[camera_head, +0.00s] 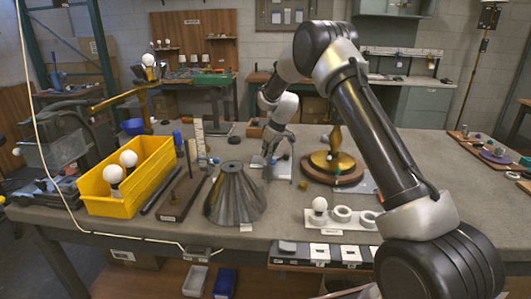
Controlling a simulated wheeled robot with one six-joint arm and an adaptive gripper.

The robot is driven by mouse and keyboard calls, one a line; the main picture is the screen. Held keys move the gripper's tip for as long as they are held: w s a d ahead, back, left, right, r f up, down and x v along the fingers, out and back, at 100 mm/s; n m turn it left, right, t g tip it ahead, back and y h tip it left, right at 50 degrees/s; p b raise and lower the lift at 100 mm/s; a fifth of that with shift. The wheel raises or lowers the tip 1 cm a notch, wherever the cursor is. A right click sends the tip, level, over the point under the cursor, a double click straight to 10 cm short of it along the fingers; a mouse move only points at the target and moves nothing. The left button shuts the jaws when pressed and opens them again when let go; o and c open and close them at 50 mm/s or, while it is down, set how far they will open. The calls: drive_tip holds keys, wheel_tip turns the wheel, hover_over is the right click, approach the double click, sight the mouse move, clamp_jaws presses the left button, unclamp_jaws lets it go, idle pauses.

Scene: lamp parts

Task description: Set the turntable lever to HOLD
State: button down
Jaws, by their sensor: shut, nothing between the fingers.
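The turntable (333,168) is a brass disc on a round wooden base, right of the table's middle. A dark brass-coloured lamp part rises from its centre. I cannot tell whether the fingers touch anything. The lever and its HOLD marking are too small or hidden to make out.
A dark conical shade (235,196) stands left of my gripper. A yellow bin (128,178) with white bulbs is at the left. A white holder (341,219) with a bulb and rings sits at the front edge.

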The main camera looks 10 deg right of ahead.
drive_tip(key=s+n, duration=0.1)
drive_tip(key=s+d+n, duration=0.1)
drive_tip(key=n, duration=0.1)
drive_tip(key=shift+s+g+y, duration=0.15)
drive_tip(key=shift+g+y, duration=0.15)
drive_tip(key=shift+g, duration=0.1)
drive_tip(key=s+n, duration=0.1)
drive_tip(key=s+d+n+g, duration=0.1)
drive_tip(key=n, duration=0.1)
drive_tip(key=shift+d+y, duration=0.2)
drive_tip(key=shift+y, duration=0.1)
drive_tip(key=shift+s+d, duration=0.1)
drive_tip(key=shift+d, duration=0.05)
drive_tip(key=shift+s+d, duration=0.35)
drive_tip(key=a, duration=0.1)
drive_tip(key=a+r, duration=0.1)
drive_tip(key=w+a, duration=0.1)
drive_tip(key=shift+a+r, duration=0.25)
drive_tip(key=shift+a, duration=0.1)
drive_tip(key=v, duration=0.9)
drive_tip(key=shift+d, duration=0.2)
drive_tip(key=shift+r, duration=0.15)
